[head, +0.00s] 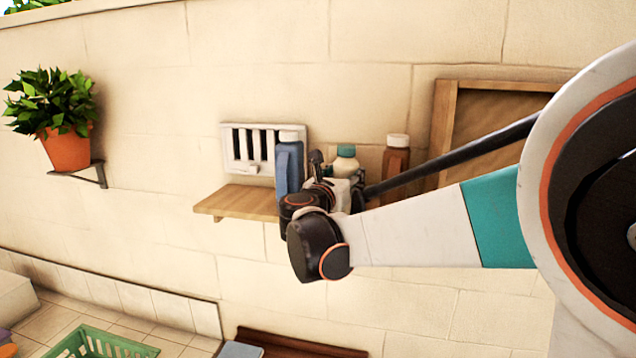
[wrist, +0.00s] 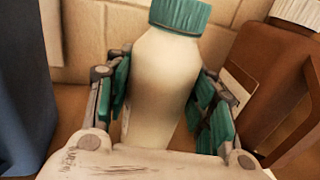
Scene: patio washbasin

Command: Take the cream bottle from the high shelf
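The cream bottle (wrist: 165,80) with a ribbed teal cap (wrist: 181,14) stands in the middle of the wrist view. In the head view its teal cap and shoulder (head: 346,160) show above my gripper, and its lower body is hidden. My gripper (wrist: 163,95) has one teal-padded finger on each side of the bottle, close to its body. I cannot tell whether the pads press on the bottle or leave a thin gap. The wooden shelf (head: 236,203) shows to the left of my gripper; whether the bottle's base rests on it is hidden.
A blue bottle (head: 289,168) stands close on the left and a brown bottle (head: 396,160) with a white cap on the right. A white slatted vent (head: 240,146) is on the wall behind. A wooden frame (head: 443,125) is farther right. The shelf's left end is clear.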

